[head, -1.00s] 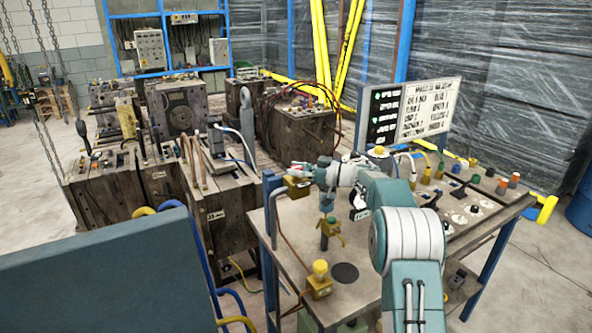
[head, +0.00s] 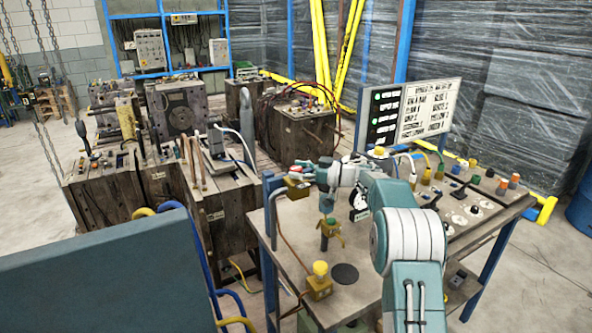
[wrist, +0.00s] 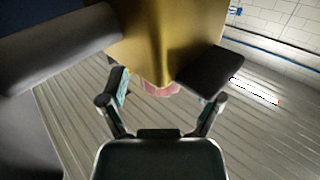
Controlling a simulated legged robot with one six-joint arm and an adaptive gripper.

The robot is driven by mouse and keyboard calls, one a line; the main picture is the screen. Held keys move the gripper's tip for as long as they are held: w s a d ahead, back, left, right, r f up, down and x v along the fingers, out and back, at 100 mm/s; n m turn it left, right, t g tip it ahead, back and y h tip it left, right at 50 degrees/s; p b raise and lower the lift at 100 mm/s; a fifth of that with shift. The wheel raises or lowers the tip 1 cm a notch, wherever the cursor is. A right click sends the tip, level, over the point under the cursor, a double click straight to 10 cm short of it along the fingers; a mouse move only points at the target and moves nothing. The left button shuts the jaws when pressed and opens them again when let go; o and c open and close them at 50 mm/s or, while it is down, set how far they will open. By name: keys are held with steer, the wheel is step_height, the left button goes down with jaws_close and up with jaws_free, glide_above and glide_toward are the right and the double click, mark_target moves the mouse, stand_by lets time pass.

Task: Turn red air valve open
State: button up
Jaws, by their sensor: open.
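A brass-yellow block (head: 297,188) stands at the left corner of the workbench, with a small red part (head: 296,170) on top, which I take to be the red air valve. My gripper (head: 303,168) is open at the red part, at the end of my arm reaching in from the right. In the wrist view the brass block (wrist: 170,35) fills the top middle. A pinkish-red part (wrist: 160,89) shows beneath it, between the open fingers of my gripper (wrist: 163,95). Most of the red part is hidden, and I cannot tell whether the fingers touch it.
The workbench (head: 290,240) also carries a brass valve fitting (head: 330,228), a yellow-knobbed block (head: 320,280), and several buttons and levers at right. A display board (head: 410,112) stands behind. Worn mould blocks (head: 175,105) crowd the left. A blue-grey panel (head: 110,275) fills the front left.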

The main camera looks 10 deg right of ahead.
steer(key=v, duration=1.1)
steer(key=shift+d, duration=0.35)
steer(key=shift+s, duration=0.1)
